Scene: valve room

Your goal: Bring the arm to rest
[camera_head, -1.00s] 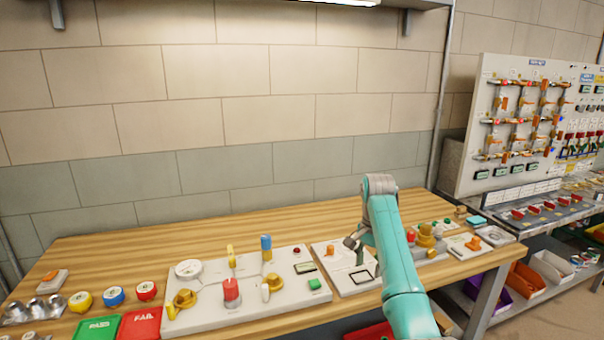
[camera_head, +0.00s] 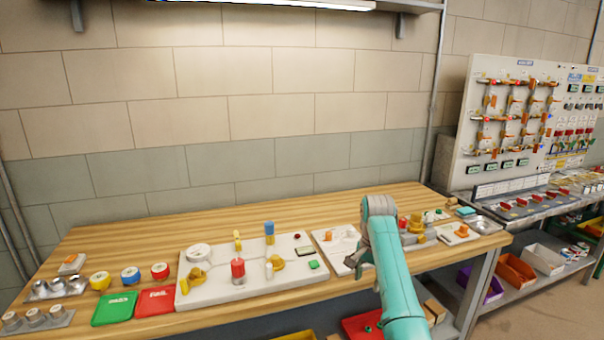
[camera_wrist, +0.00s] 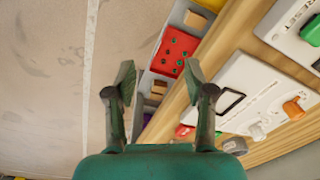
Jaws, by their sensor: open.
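My teal arm (camera_head: 392,268) reaches up from the bottom of the head view in front of the wooden workbench (camera_head: 330,207). My gripper (camera_wrist: 160,82) is open in the wrist view, with its two dark fingers apart and nothing between them. It points down near the bench's front edge. In the head view only a dark bit of the gripper (camera_head: 354,259) shows at the left of the arm's upper end; the rest is hidden.
A white valve panel (camera_head: 215,284) lies left of the arm, with green (camera_head: 114,309) and red (camera_head: 156,302) trays beside it. A smaller panel (camera_wrist: 262,98) lies close right of the fingers. A red bin (camera_wrist: 175,50) sits below the bench edge. Floor (camera_wrist: 45,80) is clear at left.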

